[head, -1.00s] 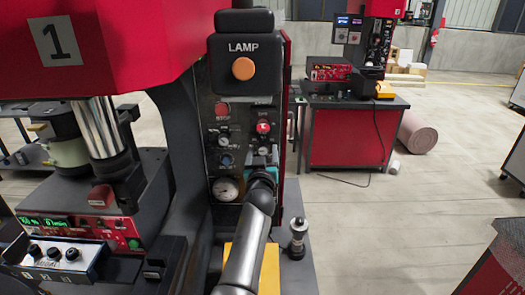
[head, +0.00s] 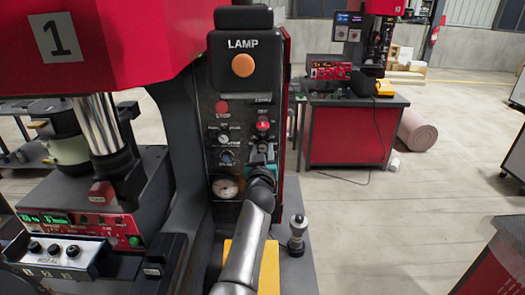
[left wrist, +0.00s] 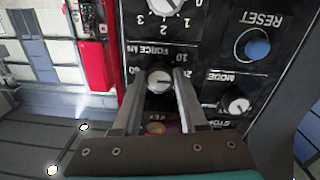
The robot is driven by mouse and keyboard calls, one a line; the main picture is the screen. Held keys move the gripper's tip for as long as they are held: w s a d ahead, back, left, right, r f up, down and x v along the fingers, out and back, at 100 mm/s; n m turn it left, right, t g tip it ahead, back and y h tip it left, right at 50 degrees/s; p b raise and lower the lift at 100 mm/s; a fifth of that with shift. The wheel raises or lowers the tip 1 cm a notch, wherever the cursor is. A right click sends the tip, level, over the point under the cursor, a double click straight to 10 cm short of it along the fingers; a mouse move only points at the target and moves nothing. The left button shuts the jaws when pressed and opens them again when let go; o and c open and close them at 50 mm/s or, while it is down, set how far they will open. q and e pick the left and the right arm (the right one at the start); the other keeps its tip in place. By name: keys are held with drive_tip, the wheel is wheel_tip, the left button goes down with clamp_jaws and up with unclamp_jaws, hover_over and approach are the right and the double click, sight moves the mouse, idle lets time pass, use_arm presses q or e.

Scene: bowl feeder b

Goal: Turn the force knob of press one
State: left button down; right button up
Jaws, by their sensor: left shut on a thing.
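Press one, with the number plate (head: 56,38) on its red head, stands at the left. Its dark control panel (head: 211,140) is under the lamp box in the head view. In the left wrist view the force knob (left wrist: 159,81), grey with a white mark, sits under the label FORCE kN, and the panel appears upside down. My left gripper (left wrist: 157,80) has one finger on each side of the knob and is shut on it. In the head view my left gripper (head: 262,170) is at the panel's lower right and hides the knob. My right gripper is not in view.
A red STOP button (head: 222,107), a red knob (head: 263,125) and a gauge (head: 225,187) are close around my gripper. The mode knob (left wrist: 236,101) and blue reset button (left wrist: 257,47) are beside it.

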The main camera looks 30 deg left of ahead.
use_arm(q)
drive_tip(key=shift+m, duration=0.3)
drive_tip(key=m, duration=0.3)
drive_tip(key=shift+r+m+b, duration=0.1)
drive_tip(key=shift+m+b, duration=0.2)
drive_tip(key=m, duration=0.4)
drive_tip(key=shift+r, duration=0.1)
drive_tip(key=shift+m, duration=0.4)
drive_tip(key=shift+c, duration=2.2)
unclamp_jaws()
